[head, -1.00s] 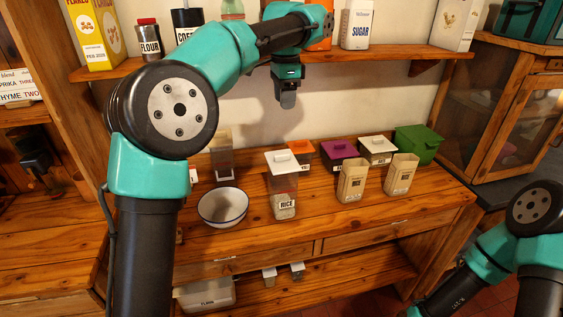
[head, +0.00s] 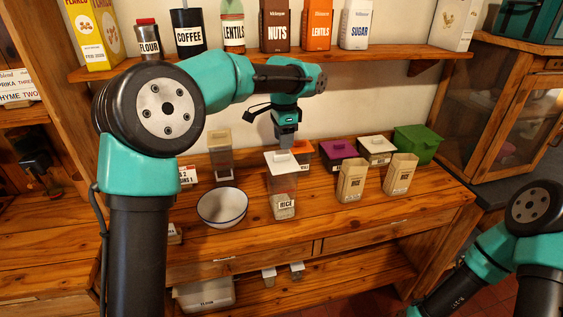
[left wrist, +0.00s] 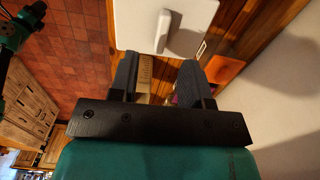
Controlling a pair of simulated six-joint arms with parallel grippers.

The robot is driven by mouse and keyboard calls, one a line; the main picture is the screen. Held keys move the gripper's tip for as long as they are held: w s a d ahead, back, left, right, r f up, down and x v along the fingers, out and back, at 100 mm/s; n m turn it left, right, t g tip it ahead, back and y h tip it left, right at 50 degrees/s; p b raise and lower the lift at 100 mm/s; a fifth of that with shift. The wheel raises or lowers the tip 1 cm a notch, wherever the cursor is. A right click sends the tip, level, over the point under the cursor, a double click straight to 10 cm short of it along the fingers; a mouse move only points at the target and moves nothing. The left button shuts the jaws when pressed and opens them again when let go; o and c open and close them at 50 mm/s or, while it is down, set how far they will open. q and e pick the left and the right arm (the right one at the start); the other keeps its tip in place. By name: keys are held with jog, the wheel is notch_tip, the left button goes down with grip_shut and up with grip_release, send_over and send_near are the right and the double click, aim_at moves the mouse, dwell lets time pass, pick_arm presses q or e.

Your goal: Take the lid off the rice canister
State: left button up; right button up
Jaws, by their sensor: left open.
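The rice canister (head: 284,186) is a clear upright box with a RICE label and pale contents low inside. It stands on the counter to the right of the white bowl. Its white lid (head: 273,164) with a raised handle sits on top; in the left wrist view the lid (left wrist: 190,12) and its bar handle (left wrist: 162,32) show close up at the top. My left gripper (head: 286,142) hangs just above and behind the lid, apart from the handle. In the left wrist view its two fingers (left wrist: 160,75) are spread with nothing between them. My right gripper is out of view.
A white bowl (head: 222,206) stands left of the canister, and a tall clear canister (head: 221,158) behind it. Orange, purple (head: 338,149), white and green (head: 418,142) boxes stand behind and right. The front counter is clear.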

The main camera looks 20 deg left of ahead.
aim_at(282, 154)
pick_arm(q)
jog(key=shift+s+a+f, duration=0.1)
jog(key=shift+a+f, duration=0.05)
jog(key=shift+f, duration=1.15)
jog(key=shift+a+f, duration=0.15)
jog(key=shift+f, duration=1.15)
grip_shut()
